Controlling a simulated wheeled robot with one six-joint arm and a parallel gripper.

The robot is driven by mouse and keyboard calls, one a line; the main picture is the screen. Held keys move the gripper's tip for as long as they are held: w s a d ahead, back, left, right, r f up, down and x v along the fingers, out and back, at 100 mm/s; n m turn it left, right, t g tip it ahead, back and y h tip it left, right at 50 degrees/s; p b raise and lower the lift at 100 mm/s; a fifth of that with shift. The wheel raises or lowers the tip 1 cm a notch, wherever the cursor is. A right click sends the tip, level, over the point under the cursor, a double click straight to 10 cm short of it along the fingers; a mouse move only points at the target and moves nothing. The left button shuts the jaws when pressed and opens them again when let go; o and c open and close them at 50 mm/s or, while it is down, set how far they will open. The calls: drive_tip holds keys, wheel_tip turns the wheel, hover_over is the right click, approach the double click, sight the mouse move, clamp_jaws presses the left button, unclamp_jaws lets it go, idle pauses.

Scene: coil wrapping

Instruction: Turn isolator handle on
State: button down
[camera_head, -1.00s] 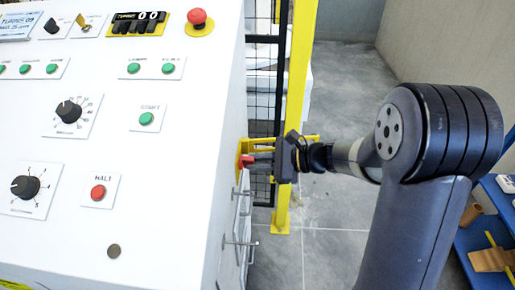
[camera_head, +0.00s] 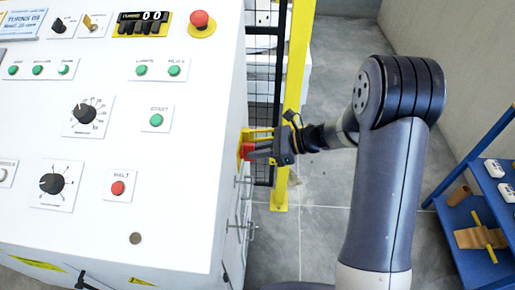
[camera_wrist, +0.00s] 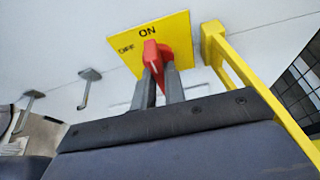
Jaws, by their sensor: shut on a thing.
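The isolator is a yellow plate (camera_wrist: 185,28) marked ON at its top and OFF at its left, with a red handle (camera_wrist: 158,55) on it. In the wrist view the handle lies roughly upright, its upper end just below the ON mark. My gripper (camera_wrist: 159,78) has one finger on each side of the handle and is shut on it. In the head view the red handle (camera_head: 247,151) shows on the right side of the white cabinet (camera_head: 215,120), with my gripper (camera_head: 257,151) at it. Its angle is too small to tell there.
A yellow bracket (camera_wrist: 232,62) stands out right beside the plate. Metal hooks (camera_wrist: 88,75) stick out of the cabinet side. A yellow post and black mesh fence (camera_head: 292,100) stand behind my gripper. A blue shelf (camera_head: 470,215) is at the right; grey floor lies between.

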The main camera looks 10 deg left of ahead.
drive_tip(key=c, duration=1.5)
unclamp_jaws()
drive_tip(key=shift+o, duration=0.2)
drive_tip(key=v, duration=1)
drive_tip(key=shift+d+r+b, duration=0.2)
drive_tip(key=shift+d+b, duration=0.15)
drive_tip(key=x, duration=1)
drive_tip(key=shift+a+f, duration=0.25)
drive_tip(key=shift+a, duration=0.1)
drive_tip(key=shift+r+p, duration=0.15)
drive_tip(key=shift+p, duration=0.25)
